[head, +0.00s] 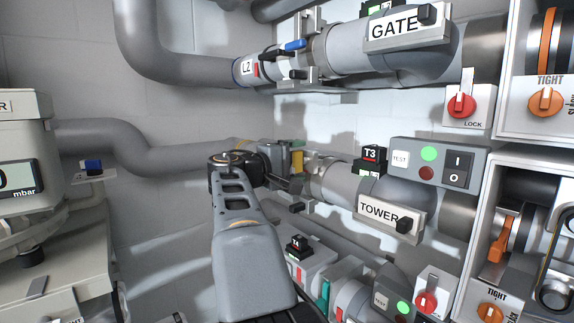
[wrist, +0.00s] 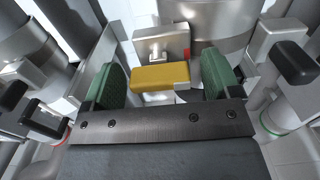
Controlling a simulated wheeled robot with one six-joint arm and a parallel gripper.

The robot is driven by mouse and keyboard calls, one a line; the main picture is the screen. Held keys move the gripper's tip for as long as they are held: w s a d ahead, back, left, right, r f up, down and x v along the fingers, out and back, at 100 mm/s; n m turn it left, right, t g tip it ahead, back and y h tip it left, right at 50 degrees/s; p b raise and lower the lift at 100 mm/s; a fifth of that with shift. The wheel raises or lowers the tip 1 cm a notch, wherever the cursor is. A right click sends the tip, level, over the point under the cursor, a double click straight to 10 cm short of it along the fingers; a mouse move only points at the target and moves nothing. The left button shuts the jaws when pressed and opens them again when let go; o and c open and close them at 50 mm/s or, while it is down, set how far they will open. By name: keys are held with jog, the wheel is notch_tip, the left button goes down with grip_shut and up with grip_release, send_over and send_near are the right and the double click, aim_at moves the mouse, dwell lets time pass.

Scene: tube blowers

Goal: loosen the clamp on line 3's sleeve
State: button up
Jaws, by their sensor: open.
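The middle line carries a T3 tag (head: 370,153) and a TOWER plate (head: 390,216). A yellow clamp handle (head: 297,160) shows at the left end of its grey sleeve (head: 325,177), just beyond my wrist. In the wrist view the yellow handle (wrist: 160,78) lies level in front of a metal clamp body (wrist: 162,42) with a small red mark at its right. My gripper (wrist: 161,82) is open. One green pad is left of the handle and the other right, with a narrow gap showing on each side. My arm hides part of the pipe in the head view.
A switch box (head: 437,163) stands right of T3. Black-tipped parts (wrist: 295,62) flank my gripper closely. Another line runs below.

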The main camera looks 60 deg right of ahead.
jog(key=b+v, duration=0.2)
jog(key=v, duration=1.1)
jog(key=shift+w+a, duration=0.2)
jog(key=shift+a, duration=0.1)
